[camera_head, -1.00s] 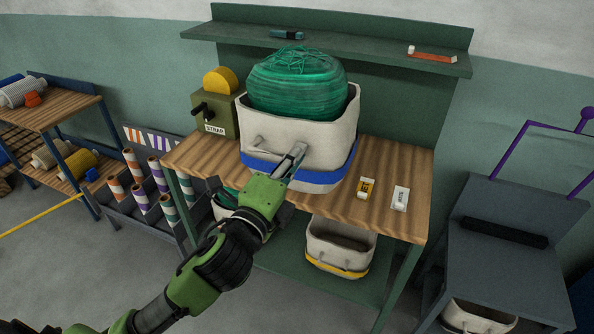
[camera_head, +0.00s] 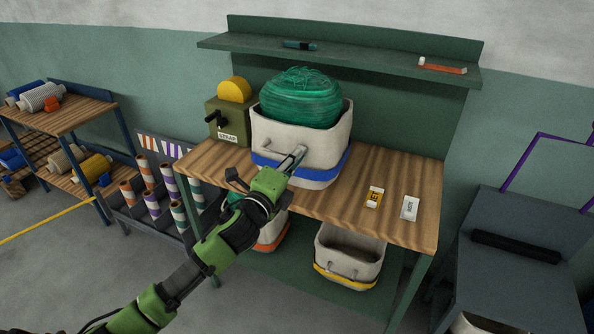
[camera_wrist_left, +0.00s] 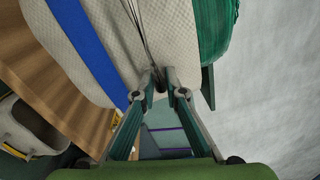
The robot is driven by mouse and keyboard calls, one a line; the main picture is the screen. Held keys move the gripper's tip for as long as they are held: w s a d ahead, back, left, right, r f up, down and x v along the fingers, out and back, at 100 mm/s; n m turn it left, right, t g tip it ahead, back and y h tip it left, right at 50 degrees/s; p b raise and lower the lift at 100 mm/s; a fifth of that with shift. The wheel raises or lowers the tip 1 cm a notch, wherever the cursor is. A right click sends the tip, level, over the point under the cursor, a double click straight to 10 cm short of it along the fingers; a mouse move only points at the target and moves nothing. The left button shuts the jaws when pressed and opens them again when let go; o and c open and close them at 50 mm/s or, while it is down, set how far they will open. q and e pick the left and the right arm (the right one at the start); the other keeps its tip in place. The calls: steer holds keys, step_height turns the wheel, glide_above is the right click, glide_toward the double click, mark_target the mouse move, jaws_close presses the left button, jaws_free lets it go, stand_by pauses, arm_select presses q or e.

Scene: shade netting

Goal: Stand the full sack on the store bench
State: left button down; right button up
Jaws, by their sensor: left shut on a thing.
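The full sack (camera_head: 340,143) is off-white with a blue band, and a mound of green netting (camera_head: 315,98) rises out of its top. It is upright over the wooden-topped bench (camera_head: 335,203), toward the back. I cannot tell whether its base touches the top. My left gripper (camera_head: 297,158) is shut on the sack's handle, on its front side. In the left wrist view the fingertips (camera_wrist_left: 164,80) close on the thin handle cords against the pale weave. My right gripper is not in view.
A green strap box (camera_head: 228,120) with a yellow reel stands left of the sack. Two small labels (camera_head: 374,197) (camera_head: 410,208) lie on the bench's clear right part. A yellow-banded sack (camera_head: 350,255) sits below. A shelf (camera_head: 380,61) runs above. A grey cart (camera_head: 520,215) stands right.

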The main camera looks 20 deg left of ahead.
mark_target(299, 168)
arm_select(q)
steer(key=shift+w+a+f, duration=0.3)
steer(key=shift+w+f, duration=0.35)
steer(key=shift+w, duration=0.2)
steer(key=f, duration=0.2)
steer(key=w+f, duration=0.1)
steer(key=f, duration=0.1)
steer(key=shift+a+f, duration=0.1)
steer(key=shift+a, duration=0.05)
steer(key=c, duration=2.1)
jaws_free()
steer(key=shift+s+f, duration=0.15)
steer(key=shift+f, duration=0.2)
steer(key=shift+r, duration=0.1)
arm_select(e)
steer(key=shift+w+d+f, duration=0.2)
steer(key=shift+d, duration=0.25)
arm_select(q)
steer(key=shift+s, duration=0.55)
steer(key=s, duration=0.3)
steer(key=s+b, duration=0.1)
steer(key=s, duration=0.3)
steer(key=s+b, duration=0.1)
steer(key=s, duration=0.3)
steer(key=shift+a+f, duration=0.3)
steer(key=shift+a, duration=0.1)
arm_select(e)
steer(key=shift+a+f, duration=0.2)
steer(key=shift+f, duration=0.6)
